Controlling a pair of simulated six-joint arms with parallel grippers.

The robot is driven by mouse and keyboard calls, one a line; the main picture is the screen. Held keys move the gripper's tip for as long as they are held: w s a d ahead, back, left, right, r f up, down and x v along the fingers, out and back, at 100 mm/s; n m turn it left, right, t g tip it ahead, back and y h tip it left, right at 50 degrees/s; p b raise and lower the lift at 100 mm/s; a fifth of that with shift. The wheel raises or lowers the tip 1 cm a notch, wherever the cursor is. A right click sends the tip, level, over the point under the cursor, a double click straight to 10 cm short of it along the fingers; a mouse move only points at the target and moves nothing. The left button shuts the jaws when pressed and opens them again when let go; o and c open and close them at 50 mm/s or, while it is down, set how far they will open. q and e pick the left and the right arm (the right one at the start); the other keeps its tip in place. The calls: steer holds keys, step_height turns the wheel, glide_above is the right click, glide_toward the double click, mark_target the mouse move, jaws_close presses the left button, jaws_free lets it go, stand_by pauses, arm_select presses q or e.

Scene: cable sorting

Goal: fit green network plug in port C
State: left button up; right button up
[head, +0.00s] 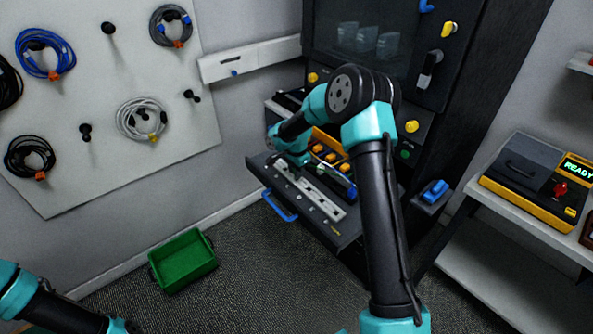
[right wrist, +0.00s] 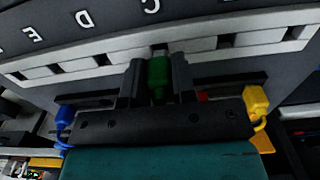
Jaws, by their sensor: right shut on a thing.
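The green network plug (right wrist: 157,78) is between the two dark fingers of my right gripper (right wrist: 156,70) in the right wrist view. The gripper is shut on it. The plug's front end is at the dark opening of port C (right wrist: 160,46), below the letter C, which appears upside down. I cannot tell how far it is inside. In the head view, my right gripper (head: 294,160) reaches down over the white port strip (head: 312,191) in the pulled-out drawer, and the plug cannot be made out. My left arm shows at the lower left, with its gripper out of frame.
A blue plug (right wrist: 68,122) and a yellow plug (right wrist: 257,102) flank the gripper. Ports D and E lie to the left along the strip. A green bin (head: 183,262) stands on the floor. Coiled cables hang on the pegboard (head: 100,135). A console (head: 530,180) sits at the right.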

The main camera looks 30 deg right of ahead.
steer(key=shift+f, duration=0.75)
stand_by(0.9)
steer(key=o, duration=1.5)
steer(key=shift+c, duration=0.2)
steer(key=shift+r, duration=0.1)
steer(key=shift+r, duration=3.4)
